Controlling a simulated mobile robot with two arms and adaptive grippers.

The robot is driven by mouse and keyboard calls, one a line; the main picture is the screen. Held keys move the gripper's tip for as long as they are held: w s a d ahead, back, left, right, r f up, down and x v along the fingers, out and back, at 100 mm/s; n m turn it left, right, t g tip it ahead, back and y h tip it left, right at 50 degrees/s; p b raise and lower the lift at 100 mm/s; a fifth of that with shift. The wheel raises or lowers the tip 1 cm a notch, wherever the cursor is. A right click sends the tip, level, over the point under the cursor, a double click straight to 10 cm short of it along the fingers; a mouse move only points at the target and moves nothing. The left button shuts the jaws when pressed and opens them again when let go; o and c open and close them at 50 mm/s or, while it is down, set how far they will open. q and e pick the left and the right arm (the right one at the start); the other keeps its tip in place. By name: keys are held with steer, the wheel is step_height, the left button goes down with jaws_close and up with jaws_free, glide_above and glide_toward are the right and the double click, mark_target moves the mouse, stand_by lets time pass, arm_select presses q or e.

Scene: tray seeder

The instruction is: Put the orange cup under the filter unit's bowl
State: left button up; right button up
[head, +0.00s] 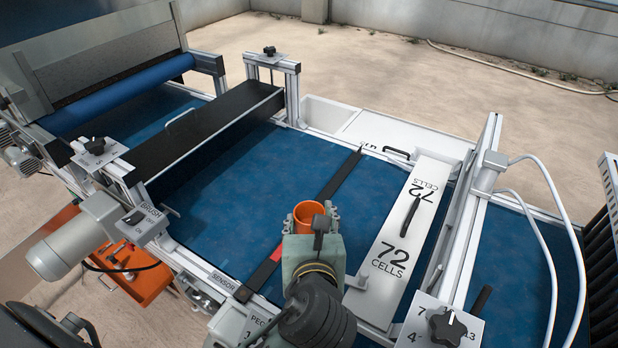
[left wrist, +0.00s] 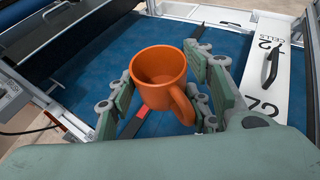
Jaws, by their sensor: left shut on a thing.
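The orange cup (head: 306,213) is upright in my left gripper (head: 312,228), above the blue belt beside a black and red strip. In the left wrist view the cup (left wrist: 158,82) sits between the green-grey fingers of the gripper (left wrist: 160,90), which are shut on it. Its mouth faces up and looks empty, and its handle points toward the lower right, near the right finger. I cannot make out the filter unit or its bowl in either view. My right gripper is not in view.
The blue belt (head: 215,215) lies below the cup. A white "72 CELLS" plate (head: 388,240) is close on the right, with an upright metal frame beyond it. A black brush housing (head: 205,135) spans the belt on the left. An orange tray (head: 150,284) is low at left.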

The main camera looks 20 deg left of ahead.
arm_select(q)
steer(key=w+a+f+m+h+p, duration=0.1)
steer(key=w+f+h+p, duration=0.15)
steer(key=w+f, duration=0.6)
steer(key=w+a+f+m+h+p, duration=0.1)
steer(key=w+f+m+p, duration=0.15)
steer(key=w, duration=1.05)
steer(key=shift+n+t+y, duration=0.25)
steer(key=shift+n+t, duration=0.15)
steer(key=shift+n, duration=0.05)
steer(key=a+f+b, duration=0.2)
steer(key=a, duration=0.1)
steer(key=w+a+f+b, duration=0.1)
steer(key=a+f+b, duration=0.1)
steer(key=a+f, duration=0.1)
steer(key=w+a+f+b, duration=0.1)
steer(key=a+f+b, duration=0.1)
steer(key=a, duration=0.3)
steer(key=shift+a+f+b, duration=0.25)
steer(key=shift+f+b, duration=0.1)
steer(key=shift+b, duration=0.15)
steer(key=shift+a+f, duration=0.1)
steer(key=shift+a, duration=0.35)
step_height(320, 180, down, 4)
steer(key=b, duration=0.5)
steer(key=shift+d, duration=0.1)
